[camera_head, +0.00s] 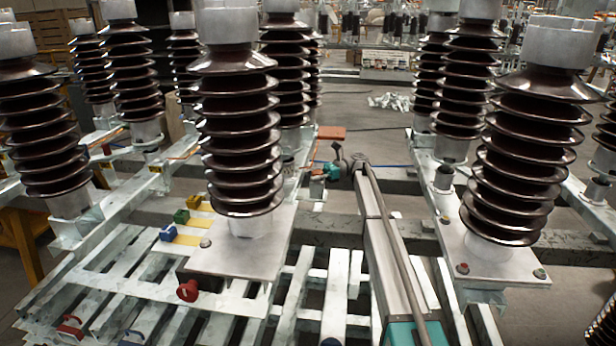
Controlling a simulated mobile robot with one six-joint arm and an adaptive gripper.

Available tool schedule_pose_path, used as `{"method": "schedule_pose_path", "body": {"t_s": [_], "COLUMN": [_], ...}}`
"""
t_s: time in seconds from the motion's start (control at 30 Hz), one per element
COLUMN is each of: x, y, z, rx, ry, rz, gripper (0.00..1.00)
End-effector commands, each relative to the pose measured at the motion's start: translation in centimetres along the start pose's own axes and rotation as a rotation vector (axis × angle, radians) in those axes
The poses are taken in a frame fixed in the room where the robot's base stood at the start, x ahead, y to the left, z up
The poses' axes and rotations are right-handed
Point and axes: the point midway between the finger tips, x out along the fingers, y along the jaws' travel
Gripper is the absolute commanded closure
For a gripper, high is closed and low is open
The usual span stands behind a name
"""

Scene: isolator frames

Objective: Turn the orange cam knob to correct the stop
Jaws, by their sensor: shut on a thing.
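My arm reaches from the bottom centre up between two rows of ribbed brown insulators. Its teal wrist joint is at the far end. My gripper (318,170) is small and dark there, to the left of the wrist, beside the rail at the foot of the centre insulator row. It is shut on a small orange part, which looks like the orange cam knob (316,174). The fingers and most of the knob are too small and covered to make out. The knob's angle and the stop cannot be told. A flat orange-red block (331,132) shows just behind the wrist.
Large insulators (240,130) and (525,150) stand close on both sides of my arm. Open floor shows behind.

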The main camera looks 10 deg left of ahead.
Motion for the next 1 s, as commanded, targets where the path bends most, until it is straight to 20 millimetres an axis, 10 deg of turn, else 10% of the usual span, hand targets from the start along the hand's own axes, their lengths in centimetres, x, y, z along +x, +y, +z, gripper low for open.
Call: {"method": "schedule_pose_path", "body": {"t_s": [0.27,0.3,0.4,1.0], "x": [-0.4,-0.4,-0.3,0.0], "y": [-0.3,-0.3,-0.3,-0.2], "z": [0.2,0.2,0.2,1.3], "rx": [-0.002,-0.003,-0.002,-0.001], "ry": [-0.007,-0.008,-0.007,-0.003], "rz": [-0.011,-0.012,-0.01,-0.004], "gripper": [0.96,0.41,0.27,0.27]}}
